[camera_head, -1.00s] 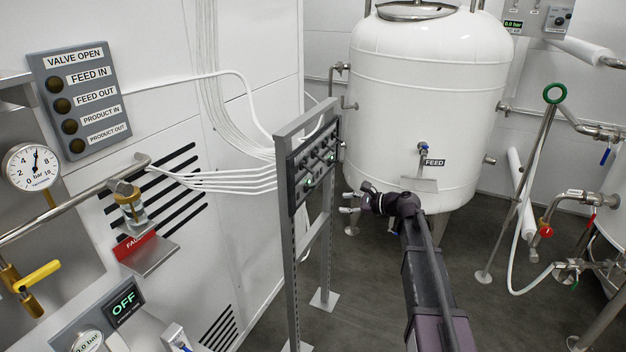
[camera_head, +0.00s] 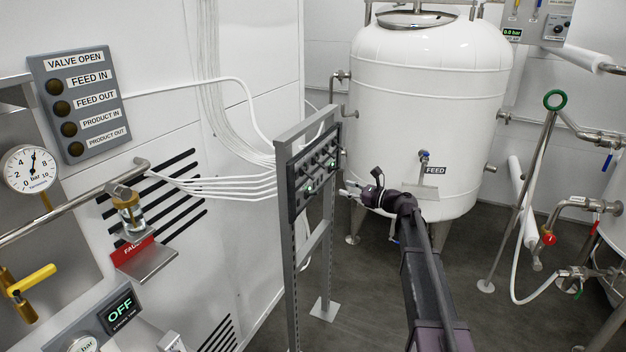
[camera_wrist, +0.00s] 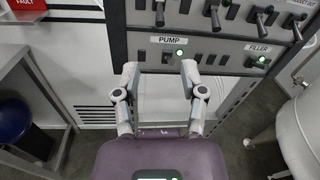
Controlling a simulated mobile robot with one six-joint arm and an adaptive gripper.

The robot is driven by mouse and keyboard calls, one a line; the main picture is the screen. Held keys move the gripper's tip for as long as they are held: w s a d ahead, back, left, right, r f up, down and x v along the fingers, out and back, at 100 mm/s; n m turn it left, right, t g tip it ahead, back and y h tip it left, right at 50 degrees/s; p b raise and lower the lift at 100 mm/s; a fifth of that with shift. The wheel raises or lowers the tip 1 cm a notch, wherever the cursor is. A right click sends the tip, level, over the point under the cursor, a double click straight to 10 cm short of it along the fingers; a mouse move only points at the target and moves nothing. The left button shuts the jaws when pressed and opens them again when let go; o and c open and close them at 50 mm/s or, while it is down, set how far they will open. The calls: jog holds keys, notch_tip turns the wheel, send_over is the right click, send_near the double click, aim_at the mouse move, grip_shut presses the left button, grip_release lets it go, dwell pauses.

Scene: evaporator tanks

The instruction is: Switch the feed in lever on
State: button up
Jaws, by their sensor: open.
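The control panel (camera_head: 313,172) is a dark box with small levers and green lights, mounted on a grey metal frame. In the wrist view the panel (camera_wrist: 228,49) fills the upper middle, with a row of black levers (camera_wrist: 258,16) at the top right and labels PUMP and FILLER below. I cannot read a feed in label on the panel. My gripper (camera_wrist: 163,72) is open and empty, its two fingers apart just below the PUMP label. In the head view my gripper (camera_head: 347,190) is just right of the panel, its fingers pointing left.
A valve-open indicator board (camera_head: 81,103) with a FEED IN label hangs on the left wall, its lamps dark. The white feed tank (camera_head: 428,110) stands behind my arm. White hoses (camera_head: 235,185) run from the wall to the panel. Pipes and valves stand at the right.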

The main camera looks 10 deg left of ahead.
aim_at(313, 178)
jog(key=x, duration=1.3)
grip_shut()
